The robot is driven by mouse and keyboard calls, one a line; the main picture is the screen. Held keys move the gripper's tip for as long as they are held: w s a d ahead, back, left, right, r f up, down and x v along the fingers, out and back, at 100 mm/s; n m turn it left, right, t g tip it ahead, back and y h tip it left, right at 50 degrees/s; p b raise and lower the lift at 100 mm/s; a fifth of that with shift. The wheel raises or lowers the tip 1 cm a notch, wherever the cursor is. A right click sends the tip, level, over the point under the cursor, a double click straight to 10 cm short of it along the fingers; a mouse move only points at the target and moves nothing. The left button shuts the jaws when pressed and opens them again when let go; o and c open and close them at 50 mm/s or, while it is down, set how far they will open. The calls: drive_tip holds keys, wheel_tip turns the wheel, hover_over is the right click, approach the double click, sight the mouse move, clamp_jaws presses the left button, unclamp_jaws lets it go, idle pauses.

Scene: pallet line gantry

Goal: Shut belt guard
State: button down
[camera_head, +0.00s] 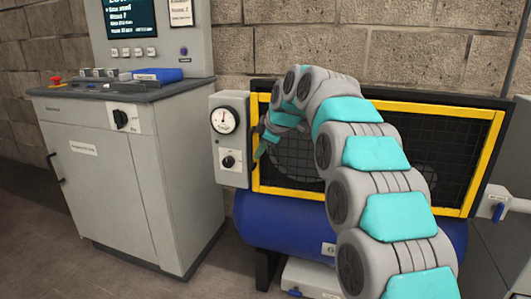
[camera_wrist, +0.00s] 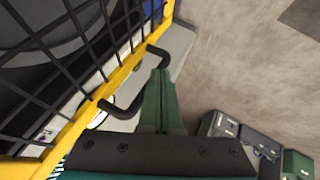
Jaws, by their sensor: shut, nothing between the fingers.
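The belt guard (camera_head: 440,109) is a yellow frame with black mesh on the front of the machine in the head view. A large round part shows behind its mesh. I cannot tell whether a gap stands between the guard and the machine. In the wrist view, the guard's yellow edge (camera_wrist: 119,76) runs diagonally at the left, with a black bar handle (camera_wrist: 127,110) on it. My gripper (camera_wrist: 160,73) is shut and empty, its green fingers beside the handle; I cannot tell if they touch. In the head view, my gripper (camera_head: 261,152) is at the guard's left edge.
A grey box with a gauge (camera_head: 226,121) and knob is just left of the guard. A grey control cabinet (camera_head: 115,170) stands farther left. A blue tank (camera_head: 275,226) lies below the guard. A grey box with a blue knob (camera_head: 492,206) is at the right. Open floor is in front.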

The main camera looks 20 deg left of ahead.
drive_tip(key=shift+w+a, duration=0.1)
drive_tip(key=shift+w, duration=0.9)
